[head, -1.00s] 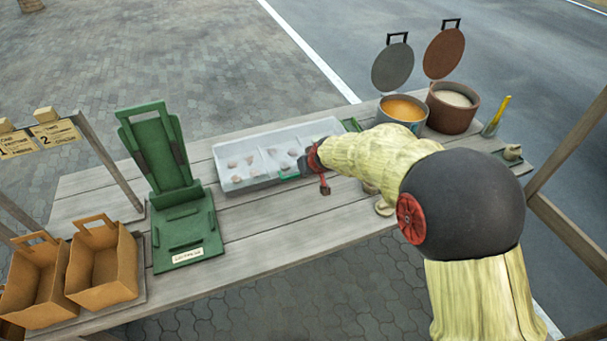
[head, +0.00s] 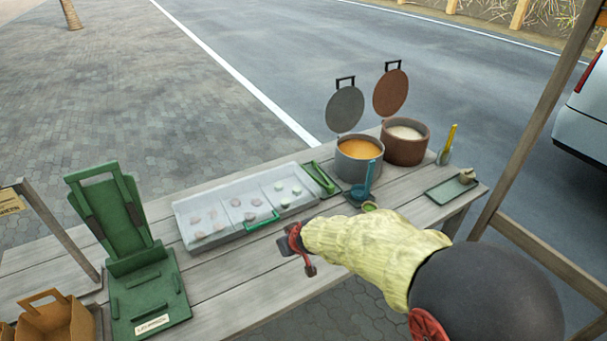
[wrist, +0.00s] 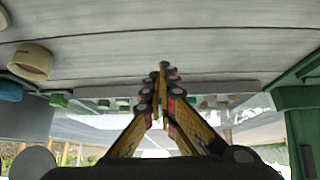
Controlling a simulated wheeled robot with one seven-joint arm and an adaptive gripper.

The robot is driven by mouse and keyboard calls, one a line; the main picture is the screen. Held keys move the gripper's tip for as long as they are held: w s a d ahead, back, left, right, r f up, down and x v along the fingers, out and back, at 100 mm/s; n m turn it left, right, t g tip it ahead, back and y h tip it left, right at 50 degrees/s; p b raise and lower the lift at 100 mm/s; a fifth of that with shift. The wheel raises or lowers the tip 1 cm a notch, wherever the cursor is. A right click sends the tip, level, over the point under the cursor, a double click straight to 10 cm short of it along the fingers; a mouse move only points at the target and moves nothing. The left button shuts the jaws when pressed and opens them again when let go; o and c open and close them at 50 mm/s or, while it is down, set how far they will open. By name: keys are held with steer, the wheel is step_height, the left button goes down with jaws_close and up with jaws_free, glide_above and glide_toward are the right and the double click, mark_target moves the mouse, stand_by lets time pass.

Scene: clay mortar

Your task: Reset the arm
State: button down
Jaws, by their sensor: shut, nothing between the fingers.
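My gripper (head: 309,268) is at the end of my yellow-sleeved arm, over the front part of the grey plank table (head: 240,299). In the wrist view its two fingers (wrist: 163,68) meet at the tips with nothing between them. In the head view it is in front of the clear divided tray (head: 188,240), apart from it. The tray holds several small pale and brownish pieces, and a green-handled tool (head: 262,222) lies at its front edge. My forearm covers part of the table's front right.
A green press (head: 150,290) stands left, beside paper bags (head: 60,322). A grey pot (head: 359,158) with orange contents and a brown pot (head: 404,146) stand at the back right, lids raised. A teal ladle (head: 370,180), a yellow-handled tool (head: 451,140) and a small tray (head: 445,193) are nearby.

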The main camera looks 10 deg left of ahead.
steer(key=shift+s, duration=0.1)
steer(key=s+f+g, duration=0.1)
steer(key=s, duration=0.1)
steer(key=s+d+f+m+g, duration=0.1)
steer(key=s, duration=0.1)
steer(key=s+f, duration=0.1)
steer(key=s, duration=0.2)
steer(key=shift+d+g+h, duration=0.3)
steer(key=shift+g, duration=0.1)
steer(key=shift+m+g, duration=0.4)
steer(key=s, duration=0.1)
steer(key=s+d+r, duration=0.1)
steer(key=s+d, duration=0.1)
steer(key=shift+s+r, duration=0.1)
steer(key=shift+r, duration=0.2)
steer(key=s+d+r+m+t+h+p, duration=0.1)
steer(key=s+d+r+m, duration=0.1)
steer(key=s+d+r, duration=0.3)
steer(key=s+d+r+m+t+h+p, duration=0.1)
steer(key=s+d+r, duration=0.5)
steer(key=d+r, duration=0.6)
steer(key=s+d+r+m+t+h, duration=0.1)
steer(key=s+d+r+m, duration=0.1)
steer(key=s+d+r, duration=0.4)
steer(key=d+r, duration=0.2)
steer(key=d, duration=0.3)
steer(key=shift+s+d+r+m+h+p, duration=0.15)
steer(key=shift+s+r+m+h+p, duration=0.15)
steer(key=shift+h+p, duration=0.1)
